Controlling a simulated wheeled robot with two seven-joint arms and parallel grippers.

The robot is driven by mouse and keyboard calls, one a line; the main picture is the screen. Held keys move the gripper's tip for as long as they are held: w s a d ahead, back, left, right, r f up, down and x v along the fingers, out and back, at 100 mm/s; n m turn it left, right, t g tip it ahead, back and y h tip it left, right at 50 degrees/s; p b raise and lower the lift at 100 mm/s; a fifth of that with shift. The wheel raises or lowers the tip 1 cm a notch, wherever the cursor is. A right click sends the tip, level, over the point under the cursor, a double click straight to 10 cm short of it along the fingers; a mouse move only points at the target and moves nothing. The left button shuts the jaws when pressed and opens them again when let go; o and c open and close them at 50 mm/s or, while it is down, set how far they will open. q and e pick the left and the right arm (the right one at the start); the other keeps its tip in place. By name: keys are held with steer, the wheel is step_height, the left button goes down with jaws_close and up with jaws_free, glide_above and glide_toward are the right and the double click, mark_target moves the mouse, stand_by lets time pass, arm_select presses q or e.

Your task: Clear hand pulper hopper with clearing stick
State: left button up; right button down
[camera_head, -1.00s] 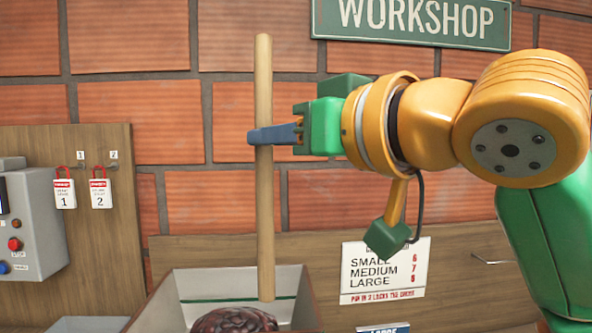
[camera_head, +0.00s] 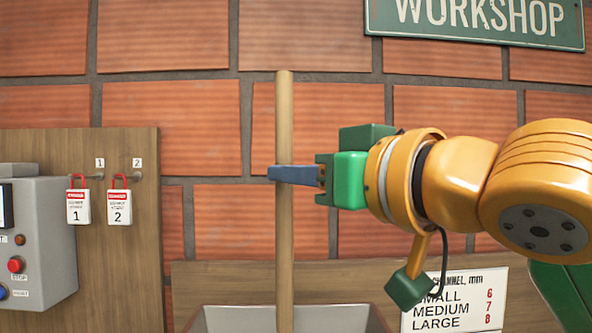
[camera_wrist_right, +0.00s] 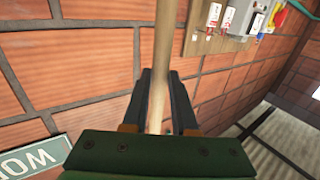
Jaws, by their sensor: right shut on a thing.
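The clearing stick (camera_head: 285,125) is a long, pale wooden rod standing upright in the head view. My right gripper (camera_head: 296,174) is shut around its upper part. In the right wrist view the stick (camera_wrist_right: 163,50) runs between the two dark fingers (camera_wrist_right: 163,105). The hopper (camera_head: 240,318) shows only its grey upper rim at the bottom of the head view. The stick's lower end is out of view, and it passes in front of or into the hopper; I cannot tell which. The hopper's contents are out of view. My left gripper is not in view.
A wooden board (camera_head: 120,240) at left carries red padlocks with tags (camera_head: 119,206) and a grey control box (camera_head: 45,240) with buttons. A size sign (camera_head: 460,305) is at lower right, behind my arm. A brick wall (camera_head: 180,120) stands behind, with a green workshop sign (camera_head: 475,20).

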mark_target(286, 132)
steer(key=f+b, duration=0.2)
steer(key=f, duration=0.1)
steer(key=f+b, duration=0.6)
steer(key=shift+s+d+f, duration=0.2)
steer(key=shift+s+f, duration=0.05)
steer(key=shift+f, duration=0.05)
steer(key=shift+r, duration=0.2)
stand_by(1.1)
step_height(286, 132, up, 14)
steer(key=p, duration=1.3)
steer(key=shift+r+p, duration=0.2)
steer(key=shift+p, duration=0.15)
steer(key=shift+f, duration=0.1)
steer(key=shift+s+f+b, duration=0.1)
steer(key=shift+s+b, duration=0.25)
steer(key=s+b, duration=0.3)
steer(key=s, duration=1)
steer(key=shift+s+b, duration=0.25)
steer(key=shift+b, duration=0.1)
